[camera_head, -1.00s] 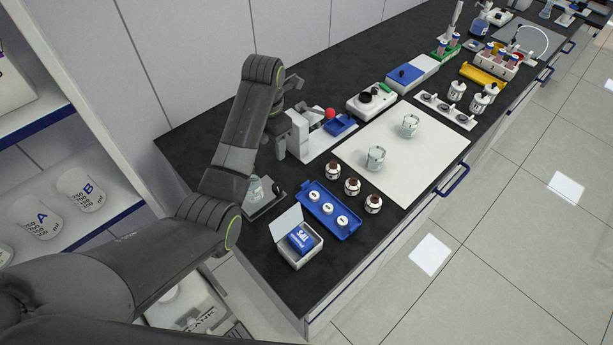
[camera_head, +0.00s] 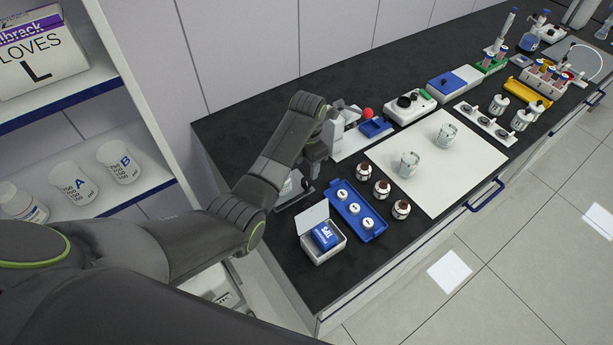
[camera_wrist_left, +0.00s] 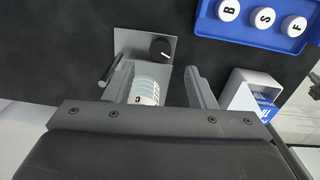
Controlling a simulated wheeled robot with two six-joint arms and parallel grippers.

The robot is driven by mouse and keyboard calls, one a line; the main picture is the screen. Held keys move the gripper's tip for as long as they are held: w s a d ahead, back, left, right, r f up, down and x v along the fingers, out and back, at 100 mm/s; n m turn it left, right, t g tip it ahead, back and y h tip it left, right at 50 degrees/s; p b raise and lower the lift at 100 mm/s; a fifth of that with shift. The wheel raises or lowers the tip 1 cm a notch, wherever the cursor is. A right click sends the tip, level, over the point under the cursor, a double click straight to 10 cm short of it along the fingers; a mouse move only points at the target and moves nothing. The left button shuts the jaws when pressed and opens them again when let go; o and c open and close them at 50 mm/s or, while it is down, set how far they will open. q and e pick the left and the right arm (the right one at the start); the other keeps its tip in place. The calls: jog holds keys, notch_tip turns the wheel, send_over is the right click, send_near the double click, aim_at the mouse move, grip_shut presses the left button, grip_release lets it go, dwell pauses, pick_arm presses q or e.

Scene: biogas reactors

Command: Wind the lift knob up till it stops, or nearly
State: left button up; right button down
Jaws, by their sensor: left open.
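A small black knob (camera_wrist_left: 160,48) with a white mark sits on a grey plate (camera_wrist_left: 130,38); I take it for the lift knob. A clear container with printed marks (camera_wrist_left: 145,88) stands beside it, between my fingers in the picture. My left gripper (camera_wrist_left: 155,78) is open, its two fingers apart and pointing toward the plate, with nothing gripped. The knob appears ahead of the fingertips, not between them. In the head view my left gripper (camera_head: 314,160) hangs over the near left part of the bench; my arm hides the knob there. My right gripper is not in view.
A blue tray (camera_head: 374,232) with white-capped items and a white box (camera_head: 325,255) holding a blue packet are close by. Several brown bottles (camera_head: 382,188) and a white mat (camera_head: 440,200) lie beyond. Shelves (camera_head: 150,190) stand at the left.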

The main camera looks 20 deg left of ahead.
aim_at(306, 180)
pick_arm(q)
notch_tip(306, 180, down, 5)
jog(key=shift+r, duration=0.2)
jog(key=shift+f, duration=0.95)
jog(key=shift+c, duration=0.2)
